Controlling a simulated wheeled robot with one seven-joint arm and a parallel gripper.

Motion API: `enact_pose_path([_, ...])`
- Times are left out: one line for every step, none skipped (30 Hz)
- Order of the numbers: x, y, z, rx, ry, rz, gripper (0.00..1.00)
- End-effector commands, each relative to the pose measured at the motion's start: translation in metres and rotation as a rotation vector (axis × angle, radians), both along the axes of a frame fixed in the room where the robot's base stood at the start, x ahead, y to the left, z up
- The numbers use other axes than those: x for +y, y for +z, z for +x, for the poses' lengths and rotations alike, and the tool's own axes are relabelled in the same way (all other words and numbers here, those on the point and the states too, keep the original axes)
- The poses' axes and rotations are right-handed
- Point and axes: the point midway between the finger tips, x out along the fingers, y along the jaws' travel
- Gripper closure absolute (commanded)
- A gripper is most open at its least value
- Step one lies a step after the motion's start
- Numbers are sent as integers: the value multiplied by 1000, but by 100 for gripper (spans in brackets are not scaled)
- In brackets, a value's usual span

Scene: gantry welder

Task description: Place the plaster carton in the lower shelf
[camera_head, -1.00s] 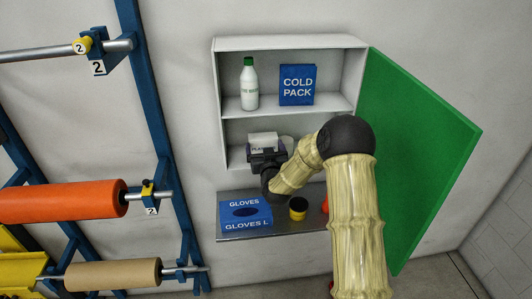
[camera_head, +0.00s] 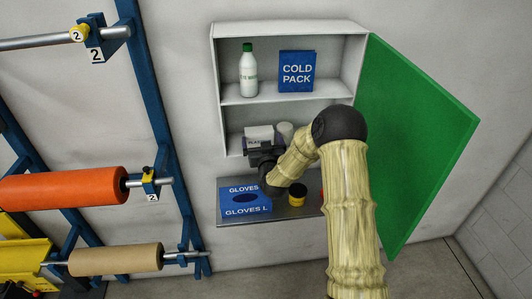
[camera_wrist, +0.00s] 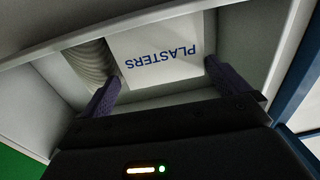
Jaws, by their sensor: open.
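The white plaster carton (camera_head: 259,134) stands in the lower shelf (camera_head: 236,143) of the white wall cabinet. Its blue PLASTERS lettering shows in the wrist view (camera_wrist: 165,55). My gripper (camera_head: 264,153) is at the front of the lower shelf. In the wrist view my gripper's two fingers (camera_wrist: 165,90) are open, one on each side of the carton's near end. I cannot tell whether either finger touches it. The carton's lower part is hidden behind my gripper in the head view.
A pale ribbed roll (camera_wrist: 92,62) stands beside the carton. The upper shelf holds a bottle (camera_head: 248,70) and a cold pack (camera_head: 297,71). Below, a ledge (camera_head: 275,213) holds a gloves box (camera_head: 245,200) and a yellow-black tin (camera_head: 297,195). The green door (camera_head: 415,140) hangs open at right.

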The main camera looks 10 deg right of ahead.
Motion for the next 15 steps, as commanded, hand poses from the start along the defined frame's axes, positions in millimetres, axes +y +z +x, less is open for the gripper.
enact_pose_path([1,-2,-5,0,2,0,0])
enact_pose_path([1,-2,-8,0,2,0,0])
enact_pose_path([1,-3,-12,0,3,-1,0])
enact_pose_path([1,-3,-16,0,3,-1,0])
enact_pose_path([1,-3,-21,0,3,-1,0])
enact_pose_path([1,-4,-27,0,3,-2,0])
enact_pose_path([1,-4,-32,0,5,-2,0])
enact_pose_path([3,-4,-37,0,6,-2,0])
enact_pose_path([4,-4,-43,0,9,-2,0])
enact_pose_path([5,-4,-48,0,11,-2,0])
enact_pose_path([6,-4,-53,0,13,-1,0])
enact_pose_path([7,-4,-60,1,15,-1,0])
enact_pose_path([7,-4,-65,0,16,-1,0])
enact_pose_path([7,-4,-70,0,16,-1,0])
enact_pose_path([7,-4,-77,0,16,-1,0])
